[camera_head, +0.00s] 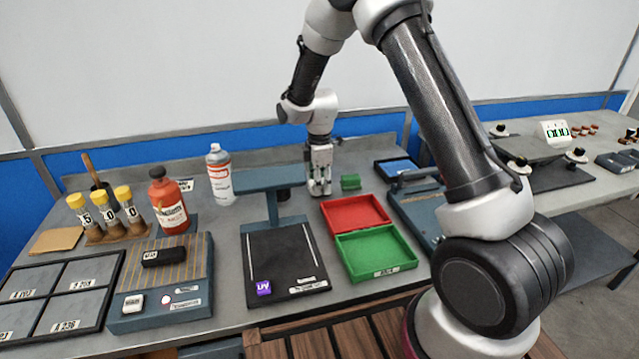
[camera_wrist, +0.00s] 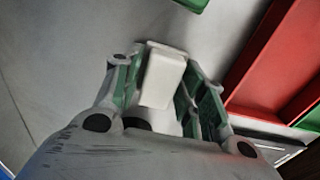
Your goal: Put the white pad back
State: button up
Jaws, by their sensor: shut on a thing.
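My gripper (camera_head: 319,184) is upright over the bench, just left of a small green block and behind the red tray. In the wrist view my gripper (camera_wrist: 160,85) is shut on a white pad (camera_wrist: 163,76), a plain white block between the green-lined fingers. The pad can hardly be made out in the head view. I cannot tell whether it touches the bench. Another white block (camera_head: 132,303) with a dark label lies at the front left of a blue-grey ribbed stand (camera_head: 190,318).
A red tray (camera_head: 330,206) and a green tray (camera_head: 412,262) lie right of a dark press-like stand (camera_head: 275,250). The small green block (camera_head: 350,182) is close to my gripper. A spray can (camera_head: 219,178), red bottle (camera_head: 168,200) and yellow-capped vials (camera_head: 104,200) stand at the left.

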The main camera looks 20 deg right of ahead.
jog(key=shift+f, duration=0.2)
jog(key=o, duration=1)
jog(key=s+d+r+m+t, duration=0.1)
jog(key=s+d+r+m, duration=0.15)
jog(key=r, duration=0.75)
jog(key=s+d+r+m, duration=0.1)
jog(key=s+d+r, duration=0.15)
jog(key=r, duration=0.85)
jog(key=s+d+r+m+t, duration=0.1)
jog(key=s+d+r+m, duration=0.35)
jog(key=s+r, duration=0.4)
jog(key=s+d+m, duration=0.1)
jog(key=s+m, duration=0.2)
jog(key=s, duration=0.4)
jog(key=s+d+m+t, duration=0.1)
jog(key=s+d+m, duration=0.1)
jog(key=s, duration=0.4)
jog(key=s+d+m+t, duration=0.1)
jog(key=s+d+m, duration=0.1)
jog(key=s+m, duration=0.3)
jog(key=shift+s+d+f, duration=0.1)
jog(key=shift+s+f, duration=0.05)
jog(key=shift+s, duration=0.5)
jog(key=shift+s+d+f, duration=0.1)
jog(key=shift+s+f, duration=0.05)
jog(key=shift+s, duration=0.5)
